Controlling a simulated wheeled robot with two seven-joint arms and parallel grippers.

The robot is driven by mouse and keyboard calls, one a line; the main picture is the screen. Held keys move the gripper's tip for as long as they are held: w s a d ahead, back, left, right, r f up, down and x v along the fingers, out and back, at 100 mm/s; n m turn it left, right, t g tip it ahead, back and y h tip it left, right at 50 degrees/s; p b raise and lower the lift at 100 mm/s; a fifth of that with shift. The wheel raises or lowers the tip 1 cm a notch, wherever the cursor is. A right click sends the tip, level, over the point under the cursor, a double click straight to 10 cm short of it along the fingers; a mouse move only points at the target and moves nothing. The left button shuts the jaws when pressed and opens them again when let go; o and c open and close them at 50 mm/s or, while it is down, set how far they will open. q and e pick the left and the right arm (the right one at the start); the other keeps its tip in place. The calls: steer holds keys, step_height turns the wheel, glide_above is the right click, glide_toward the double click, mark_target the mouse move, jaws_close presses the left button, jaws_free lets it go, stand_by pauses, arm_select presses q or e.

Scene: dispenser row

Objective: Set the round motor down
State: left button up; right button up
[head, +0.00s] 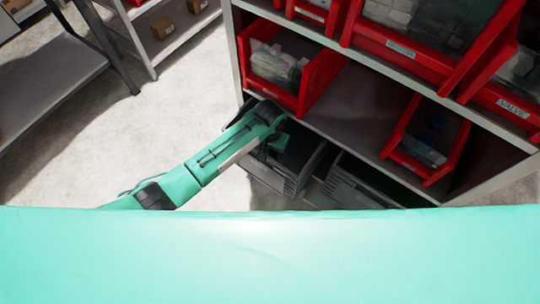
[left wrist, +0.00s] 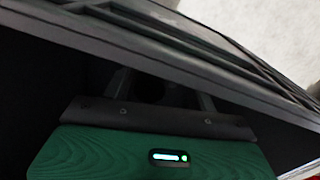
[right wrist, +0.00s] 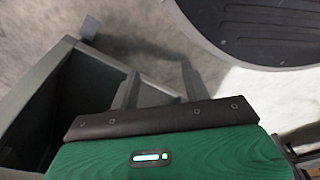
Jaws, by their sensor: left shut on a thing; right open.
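My left gripper (head: 272,150) reaches in from the left to the dark crate (head: 292,168) on the low level of the shelf rack. In the left wrist view its fingers (left wrist: 162,88) are down in deep shadow under a dark slatted edge. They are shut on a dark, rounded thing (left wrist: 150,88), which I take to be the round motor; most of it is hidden. Whether it touches the crate floor I cannot tell. My right gripper (right wrist: 160,88) is open and empty, with bare floor beyond its fingers; it does not show in the head view.
A second dark crate (head: 350,183) stands right of the first. Red bins (head: 318,80) line the shelf above, with a bare stretch (head: 365,100) between two. A grey box-like side (right wrist: 75,85) is left of my right gripper. Concrete floor (head: 190,110) lies open at left.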

mark_target(270, 156)
arm_select(q)
step_height(270, 156, down, 4)
steer(key=shift+f+b, duration=0.15)
steer(key=shift+b, duration=0.15)
arm_select(e)
steer(key=shift+w+a+r, duration=0.25)
steer(key=shift+w+r, duration=0.25)
steer(key=shift+r, duration=0.25)
arm_select(q)
steer(key=shift+f, duration=0.25)
arm_select(e)
steer(key=shift+s, duration=0.1)
arm_select(q)
steer(key=shift+s+f, duration=0.1)
steer(key=shift+f, duration=0.3)
steer(key=o, duration=1.1)
steer(key=shift+a, duration=0.1)
arm_select(e)
steer(key=shift+w+r, duration=0.2)
steer(key=shift+w, duration=0.05)
